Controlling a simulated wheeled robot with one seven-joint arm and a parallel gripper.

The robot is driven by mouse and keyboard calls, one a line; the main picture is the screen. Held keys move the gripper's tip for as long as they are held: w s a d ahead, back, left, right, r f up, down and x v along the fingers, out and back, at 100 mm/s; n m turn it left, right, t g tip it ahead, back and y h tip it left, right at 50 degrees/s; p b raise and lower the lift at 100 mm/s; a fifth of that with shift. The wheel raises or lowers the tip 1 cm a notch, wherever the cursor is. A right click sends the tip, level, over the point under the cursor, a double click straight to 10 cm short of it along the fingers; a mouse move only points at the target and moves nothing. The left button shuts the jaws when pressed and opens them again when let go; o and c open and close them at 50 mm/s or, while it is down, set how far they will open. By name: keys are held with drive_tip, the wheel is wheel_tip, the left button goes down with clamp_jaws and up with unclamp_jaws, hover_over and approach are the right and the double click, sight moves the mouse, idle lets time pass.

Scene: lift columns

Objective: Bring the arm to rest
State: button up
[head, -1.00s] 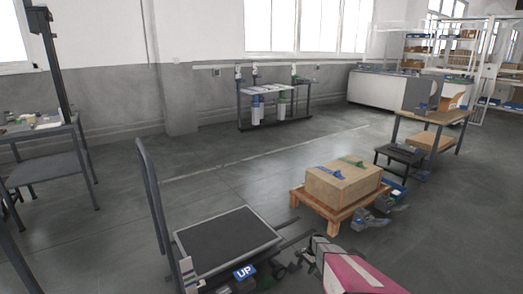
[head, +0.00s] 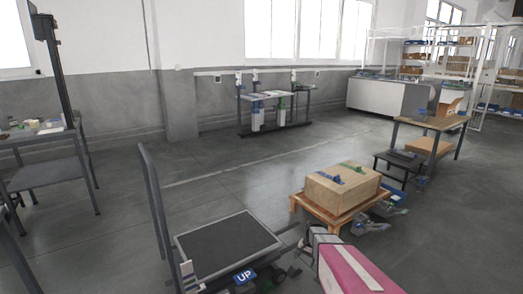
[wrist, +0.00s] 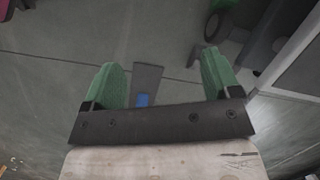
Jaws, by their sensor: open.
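My gripper (wrist: 163,80) shows in the wrist view with its two green fingers spread wide apart. Nothing is between the fingers. The grey floor lies beyond them, with a small dark flat piece and a blue spot seen through the gap. A pale, wood-like surface fills the bottom of the wrist view behind the dark gripper bar. In the head view I cannot make out the gripper's fingers. A pink and white shape, perhaps part of my arm, is at the bottom right of that view.
A platform cart (head: 228,248) with an upright handle stands in front. Right of it, a cardboard box (head: 342,190) sits on a wooden pallet stand (head: 325,216). A grey table (head: 45,172) is at left, a workbench (head: 432,121) at right. Open floor lies in the middle.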

drive_tip(key=s+a+r+n+h, duration=0.1)
drive_tip(key=s+r+n, duration=0.2)
drive_tip(key=s+r, duration=0.6)
drive_tip(key=s+a+r+n+t+h, duration=0.1)
drive_tip(key=s+a+r+n, duration=0.1)
drive_tip(key=s+r, duration=0.7)
wheel_tip(320, 180, up, 5)
drive_tip(key=shift+s+f+n+t, duration=0.1)
drive_tip(key=shift+s+n+t, duration=0.2)
drive_tip(key=shift+n, duration=0.4)
